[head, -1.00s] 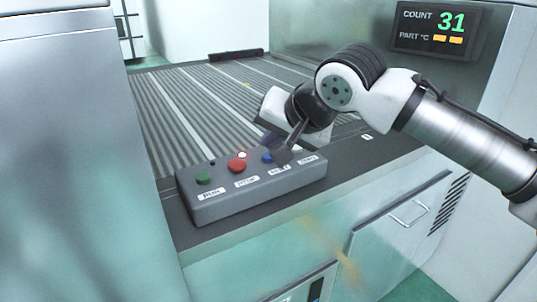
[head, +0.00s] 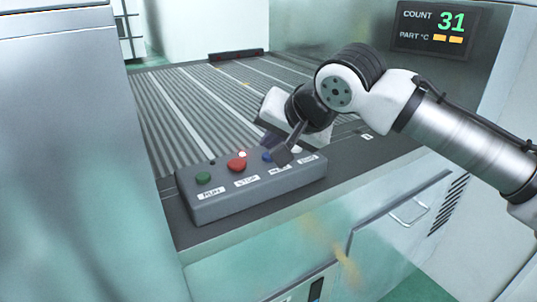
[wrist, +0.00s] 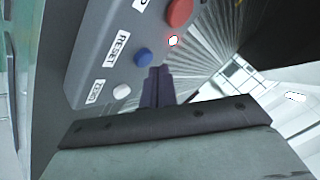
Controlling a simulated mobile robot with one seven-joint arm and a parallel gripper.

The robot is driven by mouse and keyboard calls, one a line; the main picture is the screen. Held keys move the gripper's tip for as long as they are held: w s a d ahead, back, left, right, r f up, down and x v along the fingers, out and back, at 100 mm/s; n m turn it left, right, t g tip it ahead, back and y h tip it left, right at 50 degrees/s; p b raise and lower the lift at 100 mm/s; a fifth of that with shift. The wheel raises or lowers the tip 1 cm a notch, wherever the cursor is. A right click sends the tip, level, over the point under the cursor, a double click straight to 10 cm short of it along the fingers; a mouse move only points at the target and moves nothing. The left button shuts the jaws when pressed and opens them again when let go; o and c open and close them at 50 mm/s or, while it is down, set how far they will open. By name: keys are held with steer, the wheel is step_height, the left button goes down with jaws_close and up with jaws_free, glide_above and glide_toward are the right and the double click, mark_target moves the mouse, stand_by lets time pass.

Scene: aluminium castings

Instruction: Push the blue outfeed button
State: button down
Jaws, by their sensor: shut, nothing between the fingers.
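The blue button (head: 267,156) sits on the sloped top of a grey control box (head: 250,195), right of the red button. In the wrist view the blue button (wrist: 143,57) is beside the label RESET and is uncovered. My gripper (wrist: 158,70) is shut and empty. Its dark purple fingertips are right next to the blue button, on its lower right side in that view. I cannot tell whether they touch the box or the button. In the head view my gripper (head: 268,140) is just behind the blue button, and a dark part of my wrist hides some of the box top.
The box also carries a green button (head: 203,178), a red button (head: 237,163) with a small lit lamp beside it, and a white button (wrist: 122,91). A ribbed conveyor (head: 185,105) lies behind. A display (head: 437,28) reads COUNT 31.

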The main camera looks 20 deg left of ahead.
steer(key=shift+f, duration=0.35)
steer(key=shift+f+b, duration=0.4)
steer(key=shift+f, duration=0.05)
stand_by(0.5)
steer(key=shift+r, duration=0.15)
steer(key=shift+r+p, duration=0.75)
steer(key=shift+p, duration=0.05)
step_height(320, 180, up, 5)
steer(key=p, duration=0.4)
stand_by(0.9)
